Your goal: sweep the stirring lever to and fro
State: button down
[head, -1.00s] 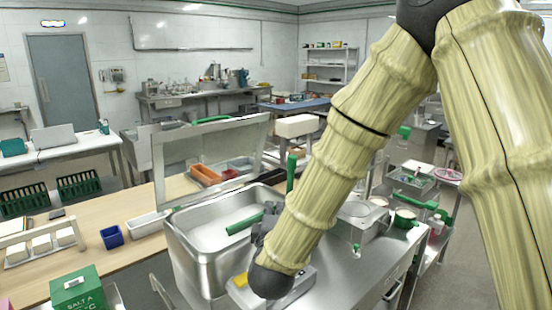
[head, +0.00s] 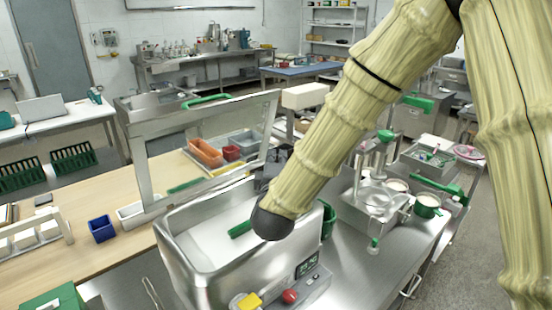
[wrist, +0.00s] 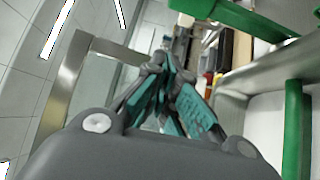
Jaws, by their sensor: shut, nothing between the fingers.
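The steel tank (head: 185,262) stands in the middle of the head view with its glass-fronted lid (head: 205,150) raised. A green bar (head: 240,228), which seems part of the stirring lever, shows inside it, partly hidden by my arm. My gripper (head: 275,165) is mostly behind my forearm, near the tank's far rim. In the wrist view its teal-padded fingers (wrist: 178,95) are together with nothing between them. A green bar (wrist: 235,18) crosses above right and a green post (wrist: 293,130) stands at the right, apart from the fingers. I cannot tell whether the gripper touches the lever.
A panel with a yellow knob (head: 250,301) and a red button (head: 290,296) is on the tank's front. A green-handled device (head: 380,195) stands on the steel table at right.

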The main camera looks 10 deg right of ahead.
jog(key=w+d+f+p, duration=0.1)
jog(key=w+p, duration=0.1)
jog(key=w, duration=0.7)
jog(key=shift+s+d+f, duration=0.1)
jog(key=shift+s+d, duration=0.75)
jog(key=shift+s, duration=0.2)
jog(key=shift+s+d+f, duration=0.1)
jog(key=shift+s+d, duration=0.7)
jog(key=shift+s, duration=0.25)
